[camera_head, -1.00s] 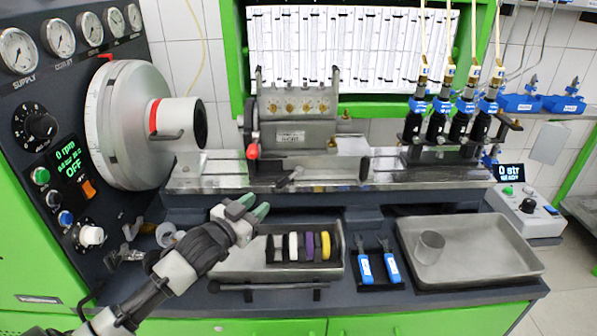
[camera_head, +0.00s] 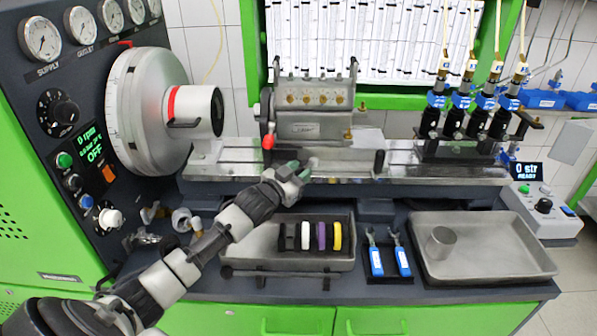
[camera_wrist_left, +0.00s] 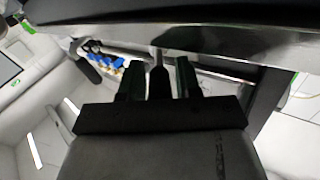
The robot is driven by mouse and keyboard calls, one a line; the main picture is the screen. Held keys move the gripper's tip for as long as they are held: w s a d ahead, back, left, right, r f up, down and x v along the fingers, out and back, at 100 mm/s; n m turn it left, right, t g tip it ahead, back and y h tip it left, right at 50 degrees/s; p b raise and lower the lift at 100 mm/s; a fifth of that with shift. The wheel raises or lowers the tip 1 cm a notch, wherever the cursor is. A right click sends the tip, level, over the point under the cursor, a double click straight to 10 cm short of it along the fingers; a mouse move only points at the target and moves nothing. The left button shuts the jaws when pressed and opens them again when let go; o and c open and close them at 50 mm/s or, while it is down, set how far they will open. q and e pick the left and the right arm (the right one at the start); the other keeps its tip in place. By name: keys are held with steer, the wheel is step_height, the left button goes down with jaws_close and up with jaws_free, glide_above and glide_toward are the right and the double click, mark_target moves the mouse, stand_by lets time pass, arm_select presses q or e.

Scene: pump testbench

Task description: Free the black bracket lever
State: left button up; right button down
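The lever at the front of the bench rail, below the pump (camera_head: 316,110), shows its light tip (camera_head: 312,163) just beyond my left fingertips in the head view. My left gripper (camera_head: 298,170) is at it, with greenish fingers. In the left wrist view a dark lever shaft (camera_wrist_left: 159,78) stands between the two fingers of my left gripper (camera_wrist_left: 158,75). Gaps show on both sides of the shaft, so the gripper is open around it. The lever's base is hidden. My right gripper is in neither view.
A red-knobbed lever (camera_head: 268,142) stands just left of the gripper. A short black post (camera_head: 379,163) rises at the right. The long rail (camera_head: 400,172) is close above the gripper.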

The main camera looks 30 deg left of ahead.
arm_select(q)
jaws_close()
steer(key=shift+d+r+n+y+p, duration=0.1)
steer(key=shift+d+n+y+p, duration=0.25)
steer(key=shift+y, duration=0.25)
steer(key=shift+d+n+y, duration=0.1)
steer(key=shift+n+y, duration=0.35)
steer(key=shift+y, duration=0.25)
